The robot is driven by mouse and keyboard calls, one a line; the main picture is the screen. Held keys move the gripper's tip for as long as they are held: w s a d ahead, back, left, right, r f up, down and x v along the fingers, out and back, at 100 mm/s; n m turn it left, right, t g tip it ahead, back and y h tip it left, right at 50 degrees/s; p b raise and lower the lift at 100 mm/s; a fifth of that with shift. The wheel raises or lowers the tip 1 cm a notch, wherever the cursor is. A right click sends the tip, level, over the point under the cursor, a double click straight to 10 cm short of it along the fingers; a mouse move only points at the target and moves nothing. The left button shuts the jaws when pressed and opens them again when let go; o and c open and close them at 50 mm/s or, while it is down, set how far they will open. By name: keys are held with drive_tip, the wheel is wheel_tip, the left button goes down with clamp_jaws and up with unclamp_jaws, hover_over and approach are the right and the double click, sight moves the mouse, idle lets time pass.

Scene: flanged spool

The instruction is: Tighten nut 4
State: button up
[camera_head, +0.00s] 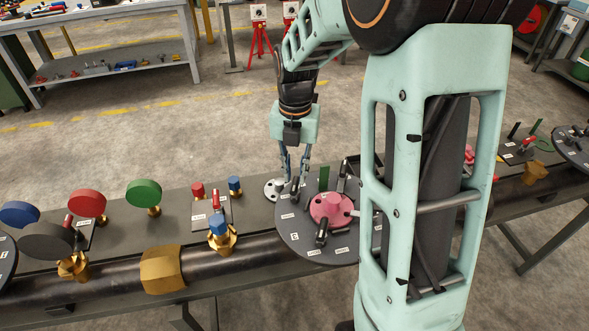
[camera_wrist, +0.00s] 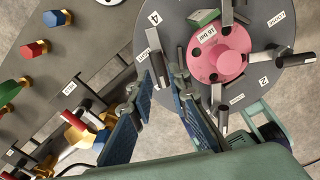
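The round grey flange plate (camera_head: 290,238) carries a pink hub (camera_head: 332,208) marked "16 bar" in the wrist view (camera_wrist: 217,52), with several dark lever-like nuts around it. In the wrist view, the label "4" (camera_wrist: 154,18) lies near the plate's left edge. My gripper (camera_head: 294,177) points down at the plate's far left edge, beside this nut. In the wrist view, its blue-padded fingers (camera_wrist: 163,84) are apart. I cannot tell whether they touch the nut.
A green upright block (camera_head: 324,178) and another dark lever nut (camera_head: 321,231) stand close to the hub. Left on the bench are a green knob (camera_head: 144,193), a red knob (camera_head: 87,203) and a blue-topped brass valve (camera_head: 220,231). A brass fitting (camera_head: 161,268) sits on the front pipe.

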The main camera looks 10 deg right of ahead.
sight(295, 183)
wheel_tip(295, 183, down, 5)
drive_tip(key=b, duration=0.3)
drive_tip(key=shift+f+b, duration=0.2)
drive_tip(key=shift+b, duration=0.15)
drive_tip(key=shift+f, duration=0.1)
drive_tip(key=m, duration=0.3)
drive_tip(key=shift+r, duration=0.2)
drive_tip(key=m, duration=0.3)
drive_tip(key=shift+r+m, duration=0.1)
drive_tip(key=shift+m, duration=0.2)
drive_tip(key=m+p, duration=0.3)
drive_tip(key=m, duration=0.3)
drive_tip(key=shift+r, duration=0.2)
drive_tip(key=m, duration=0.2)
drive_tip(key=shift+f+m, duration=0.2)
drive_tip(key=shift+m, duration=0.2)
drive_tip(key=m+p, duration=0.1)
drive_tip(key=m, duration=0.5)
drive_tip(key=shift+p, duration=0.4)
drive_tip(key=shift+f+b, duration=0.25)
drive_tip(key=shift+b, duration=0.15)
drive_tip(key=shift+n+b, duration=0.5)
drive_tip(key=shift+n, duration=0.5)
wheel_tip(295, 183, up, 7)
drive_tip(key=p, duration=0.5)
drive_tip(key=shift+r, duration=0.2)
